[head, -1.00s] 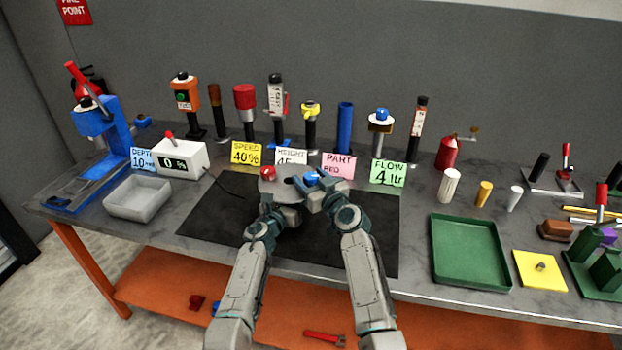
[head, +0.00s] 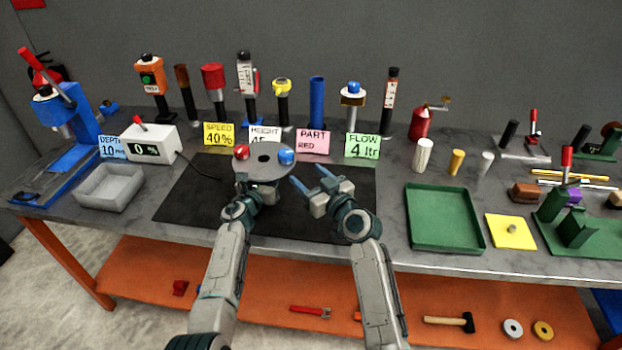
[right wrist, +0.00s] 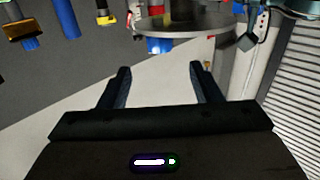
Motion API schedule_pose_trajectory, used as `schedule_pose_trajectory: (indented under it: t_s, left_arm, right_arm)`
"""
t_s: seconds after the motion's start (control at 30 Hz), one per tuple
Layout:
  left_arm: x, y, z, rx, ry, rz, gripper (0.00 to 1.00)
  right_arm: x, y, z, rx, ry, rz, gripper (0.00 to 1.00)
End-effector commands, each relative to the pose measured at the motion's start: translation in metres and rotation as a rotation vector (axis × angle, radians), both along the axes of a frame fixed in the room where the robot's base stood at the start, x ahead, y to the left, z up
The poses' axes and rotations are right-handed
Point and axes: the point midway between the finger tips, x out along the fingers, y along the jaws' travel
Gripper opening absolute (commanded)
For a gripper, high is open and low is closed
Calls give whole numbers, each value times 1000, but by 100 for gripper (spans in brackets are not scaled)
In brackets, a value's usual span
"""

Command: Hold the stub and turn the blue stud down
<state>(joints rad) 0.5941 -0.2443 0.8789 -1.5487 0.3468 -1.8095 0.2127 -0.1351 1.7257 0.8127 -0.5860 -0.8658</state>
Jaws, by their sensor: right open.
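The black mat (head: 190,195) lies under the disc. Sign cards, including a pink PART card (head: 313,142), and several upright tools stand behind. A grey bin (head: 110,188) is at left and a green tray (head: 443,220) at right. The mat right of my right gripper is clear.

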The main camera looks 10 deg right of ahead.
Motion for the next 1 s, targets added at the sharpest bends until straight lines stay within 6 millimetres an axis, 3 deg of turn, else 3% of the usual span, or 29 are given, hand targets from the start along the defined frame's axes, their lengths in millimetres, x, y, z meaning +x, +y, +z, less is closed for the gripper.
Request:
schedule_pose_trajectory:
  t_s: [0.57,1.0]
  left_arm:
    - [0,0,0,-1,0,0,0]
    - [0,0,0,0,0,0,0]
  right_arm:
    - [-5,-3,-1,73,38,10,58]
    - [3,-8,-6,801,447,84,58]
